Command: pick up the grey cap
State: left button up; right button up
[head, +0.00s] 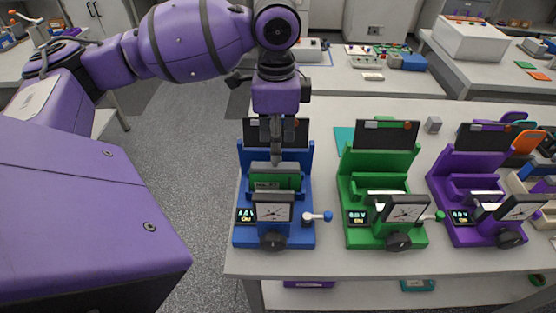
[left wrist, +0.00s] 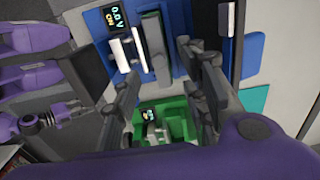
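A long grey bar-like piece, which looks like the grey cap (head: 273,166), lies across a green block (head: 276,181) in the blue cycler (head: 302,233). The grey piece also shows in the left wrist view (left wrist: 156,48), beside white parts. My left gripper (head: 275,152) points down over it. Its fingers (left wrist: 160,65) are apart, one on each side of the piece's line. I cannot tell whether they touch it. A small grey cube (head: 433,125) stands on the table behind the green cycler. A small dark gripper-like end on a purple arm, probably my right gripper (left wrist: 75,109), is too small to read.
The green cycler (head: 386,178) and purple cycler (head: 468,187) stand in a row to the right. A teal mat (head: 344,136) lies between the blue and green cyclers. Bare white table (head: 300,264) runs along the front edge. Coloured items (head: 528,141) crowd the right end.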

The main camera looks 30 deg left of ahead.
aim_at(275, 164)
pick_arm(q)
jog(key=shift+s+f, duration=0.1)
jog(key=shift+f, duration=0.3)
notch_tip(275, 164, down, 4)
jog(key=shift+s+a+f, duration=0.1)
jog(key=shift+a+f, duration=0.05)
jog(key=shift+f, duration=0.25)
jog(key=c, duration=0.8)
jog(key=shift+c, duration=0.7)
pick_arm(e)
jog(key=shift+w+r, duration=0.2)
jog(key=shift+w, duration=0.2)
